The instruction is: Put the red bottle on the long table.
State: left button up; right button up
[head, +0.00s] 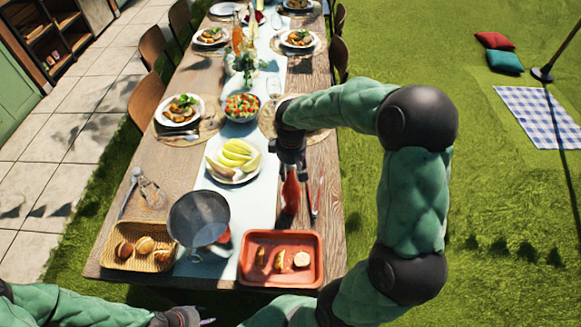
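The red bottle (290,194) is upright at the right side of the long table (325,165), just behind the red tray. My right gripper (291,166) comes down over it from above and appears shut on its neck. The fingers hide the top of the bottle. The bottle's base is at or very close to the tabletop; I cannot tell whether it touches. My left gripper (185,318) is low at the bottom edge, in front of the table, partly cut off, so its opening is unclear.
A red tray (246,272) with food, a bread basket (108,256), a dark round pan-like item (199,218) and a plate of melon or bananas (210,172) crowd the near end. A salad bowl (242,107) and set plates stand further back. Grass lies to the right.

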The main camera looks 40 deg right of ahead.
jog(key=shift+r, duration=0.1)
jog(key=shift+r, duration=0.4)
jog(key=r+p, duration=0.1)
jog(key=r, duration=0.6)
jog(key=r+p, duration=0.1)
jog(key=r, duration=0.3)
jog(key=shift+s+a+r+p, duration=0.15)
jog(key=shift+s+p, duration=0.15)
jog(key=shift+s, duration=0.05)
